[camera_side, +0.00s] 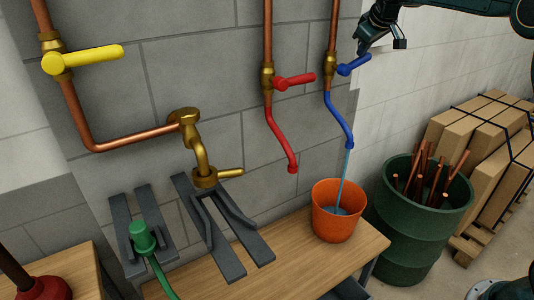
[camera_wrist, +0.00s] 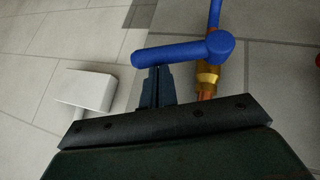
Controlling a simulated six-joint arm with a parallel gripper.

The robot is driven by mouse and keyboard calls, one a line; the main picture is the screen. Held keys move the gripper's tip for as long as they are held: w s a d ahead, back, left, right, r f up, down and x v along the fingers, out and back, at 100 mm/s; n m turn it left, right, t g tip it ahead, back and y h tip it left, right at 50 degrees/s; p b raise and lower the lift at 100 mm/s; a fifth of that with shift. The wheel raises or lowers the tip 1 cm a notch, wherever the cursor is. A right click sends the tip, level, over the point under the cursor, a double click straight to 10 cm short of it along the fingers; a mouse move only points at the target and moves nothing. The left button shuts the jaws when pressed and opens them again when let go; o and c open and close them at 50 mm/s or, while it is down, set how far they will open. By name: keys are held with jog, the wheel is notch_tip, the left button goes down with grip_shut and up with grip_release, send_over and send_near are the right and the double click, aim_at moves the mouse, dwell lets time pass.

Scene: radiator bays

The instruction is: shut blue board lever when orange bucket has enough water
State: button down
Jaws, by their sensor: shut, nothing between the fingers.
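The blue lever (camera_side: 354,64) sits on a brass valve and sticks out to the right, tilted slightly up. Water runs from the blue spout (camera_side: 340,120) in a thin stream into the orange bucket (camera_side: 335,225). Some water shows inside the bucket, below its rim; the exact level is hard to tell. My gripper (camera_side: 362,50) is shut and empty, right at the free end of the blue lever. In the wrist view the blue lever (camera_wrist: 180,52) lies across the tips of my gripper (camera_wrist: 156,72). I cannot tell whether they touch.
A red lever (camera_side: 295,81) and red spout are left of the blue one. A yellow lever (camera_side: 85,59) and a brass tap (camera_side: 205,175) are farther left. The bucket stands on a wooden bench (camera_side: 300,255). A green barrel (camera_side: 405,235) with copper pipes and stacked boxes (camera_side: 490,140) are at right.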

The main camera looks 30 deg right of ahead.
jog(key=shift+d+f, duration=0.75)
jog(key=shift+f, duration=0.25)
jog(key=shift+w+r, duration=0.2)
jog(key=shift+r, duration=0.8)
jog(key=shift+w+r, duration=0.2)
jog(key=shift+r, duration=0.75)
jog(key=s+r, duration=0.5)
jog(key=r, duration=0.3)
jog(key=shift+s+r, duration=0.3)
